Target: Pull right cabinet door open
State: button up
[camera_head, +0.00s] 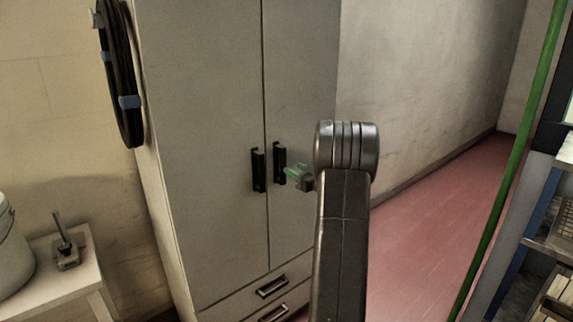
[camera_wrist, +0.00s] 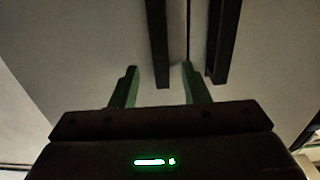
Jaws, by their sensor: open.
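The grey cabinet has two tall doors, both shut, meeting at a vertical seam. The right cabinet door (camera_head: 303,80) carries a black vertical bar handle (camera_head: 279,163) beside the seam; the left door's matching handle (camera_head: 258,170) is just left of it. My gripper (camera_head: 292,173) is open, its green fingers close to the right handle in the head view. In the wrist view, my gripper's two fingers (camera_wrist: 160,68) point at the door, with one dark handle (camera_wrist: 158,30) lying between their lines and the other handle (camera_wrist: 224,40) outside them. Contact cannot be told.
Two drawers with handles (camera_head: 272,287) sit below the doors. A black coiled hose (camera_head: 121,80) hangs at the cabinet's left, above a small white table (camera_head: 70,280). A pink floor (camera_head: 440,230) lies open to the right; a green pole (camera_head: 510,180) and shelving stand farther right.

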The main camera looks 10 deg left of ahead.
aim_at(284, 164)
jog(key=x, duration=0.5)
jog(key=shift+w+a, duration=0.25)
jog(key=shift+a, duration=0.05)
grip_shut()
